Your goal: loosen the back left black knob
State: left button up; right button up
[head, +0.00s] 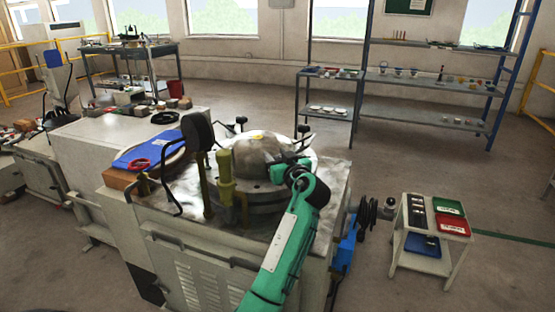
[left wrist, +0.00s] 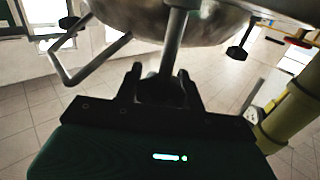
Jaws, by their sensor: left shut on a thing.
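The machine carries a round metal dome (head: 258,150) on a ring. Two black knobs stand behind it, one at the back left (head: 241,121) and one at the back right (head: 303,129). My left gripper (head: 280,171) is at the dome's front right side. In the left wrist view, my left gripper (left wrist: 160,80) is shut on a black knob (left wrist: 160,92) at the end of a metal rod. Its fingers partly hide that knob. Two other black knobs show there, at the left (left wrist: 70,22) and right (left wrist: 237,53). My right gripper is not in view.
A yellow-green post (head: 225,178) and a dark round part (head: 197,131) stand left of the dome. A blue item (head: 148,153) lies on the machine's left. A small cart (head: 420,265) stands at the right. Open floor lies behind the machine.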

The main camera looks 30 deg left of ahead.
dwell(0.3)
pick_arm(q)
jog(key=o, duration=1)
jog(key=shift+r, duration=0.1)
notch_tip(320, 180, up, 20)
jog(key=shift+f+p, duration=0.1)
jog(key=shift+p, duration=1.05)
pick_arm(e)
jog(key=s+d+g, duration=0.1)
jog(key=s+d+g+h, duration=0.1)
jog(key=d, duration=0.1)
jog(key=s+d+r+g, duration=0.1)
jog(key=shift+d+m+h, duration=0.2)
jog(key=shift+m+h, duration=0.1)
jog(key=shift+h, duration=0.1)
